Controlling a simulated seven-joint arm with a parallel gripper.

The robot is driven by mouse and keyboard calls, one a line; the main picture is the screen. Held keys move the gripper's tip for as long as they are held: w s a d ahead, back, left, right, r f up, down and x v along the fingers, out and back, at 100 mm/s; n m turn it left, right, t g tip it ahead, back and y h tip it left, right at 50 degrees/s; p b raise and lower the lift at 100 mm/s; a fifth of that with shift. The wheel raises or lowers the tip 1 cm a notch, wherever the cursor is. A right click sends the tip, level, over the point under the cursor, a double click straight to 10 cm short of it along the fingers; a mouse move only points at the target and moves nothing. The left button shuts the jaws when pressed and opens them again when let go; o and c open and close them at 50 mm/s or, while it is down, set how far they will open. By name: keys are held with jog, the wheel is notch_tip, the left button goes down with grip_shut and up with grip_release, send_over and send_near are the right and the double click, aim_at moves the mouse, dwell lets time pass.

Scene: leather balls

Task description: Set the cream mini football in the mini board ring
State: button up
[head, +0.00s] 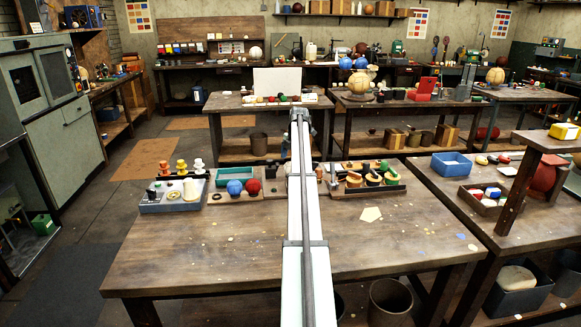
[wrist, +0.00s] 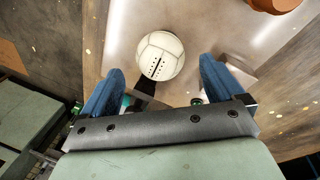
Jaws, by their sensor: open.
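The cream mini football (wrist: 160,56) lies on a pale grey surface in the wrist view, with dark seams and a row of dark lacing marks facing me. My gripper (wrist: 161,68) is open, with one blue finger on each side just below the ball's sides in the picture. I see a gap between each finger and the ball, and the fingers are not closed on it. In the head view my gripper (head: 300,113) is at the far end of my arm, small and partly hidden. I cannot make out the ball or the mini board ring in the head view.
A tray with a blue ball (head: 234,187) and a red ball (head: 252,188) stands left of my arm. A blue tray (head: 172,207) is further left. A dark tray (head: 340,191) of several items is at right. The front tabletop (head: 200,260) is mostly clear.

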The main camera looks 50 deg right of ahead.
notch_tip(320, 180, up, 7)
jog(key=s, duration=0.1)
jog(key=shift+s, duration=0.2)
jog(key=shift+a, duration=0.1)
